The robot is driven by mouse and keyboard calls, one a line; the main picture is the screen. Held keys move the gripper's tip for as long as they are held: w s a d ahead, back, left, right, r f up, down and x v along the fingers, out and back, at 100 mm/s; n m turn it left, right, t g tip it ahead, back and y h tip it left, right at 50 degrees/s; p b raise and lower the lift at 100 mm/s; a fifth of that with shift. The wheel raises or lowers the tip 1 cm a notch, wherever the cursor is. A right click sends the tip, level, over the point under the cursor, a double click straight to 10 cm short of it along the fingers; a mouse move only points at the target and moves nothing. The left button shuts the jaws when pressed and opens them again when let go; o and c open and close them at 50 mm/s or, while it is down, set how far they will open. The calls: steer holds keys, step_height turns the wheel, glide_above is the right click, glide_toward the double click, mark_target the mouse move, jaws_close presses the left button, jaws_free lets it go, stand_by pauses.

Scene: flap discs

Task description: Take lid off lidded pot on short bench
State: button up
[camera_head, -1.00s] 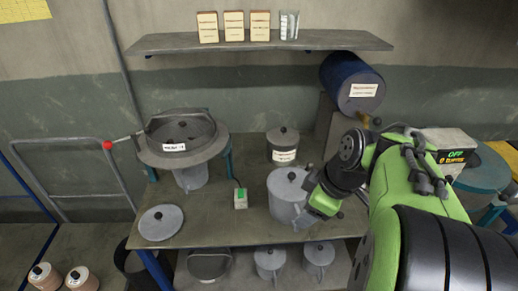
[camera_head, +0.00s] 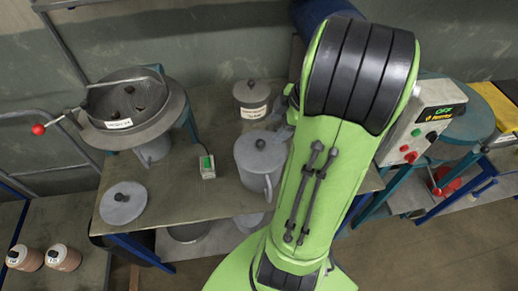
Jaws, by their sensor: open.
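A grey lidded pot (camera_head: 256,182) with a side handle stands upright on the bench (camera_head: 215,200). Its lid (camera_head: 262,148), with a dark knob, sits on top. A second lidded pot (camera_head: 252,106) with a white label stands behind it, its lid (camera_head: 251,88) also on. Another flat grey lid or disc (camera_head: 122,203) with a dark knob lies on the bench at left. A grey end part of my gripper (camera_head: 284,128) shows just right of the front pot's lid. My green arm hides most of it. It looks open, and I cannot tell whether it touches the lid.
A large sieve-like vessel (camera_head: 135,98) with a red-knobbed lever stands at the bench's back left. A small box with a green switch (camera_head: 207,166) sits between it and the pot. A control box (camera_head: 420,120) and a round teal table (camera_head: 465,125) lie right. Pots fill the lower shelf.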

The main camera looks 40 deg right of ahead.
mark_target(262, 141)
steer(key=x, duration=1)
steer(key=shift+w+f+b, duration=0.15)
steer(key=shift+b, duration=0.2)
steer(key=shift+c, duration=0.3)
jaws_close()
step_height(262, 141, up, 10)
steer(key=shift+r+p, duration=0.15)
steer(key=shift+p, duration=0.6)
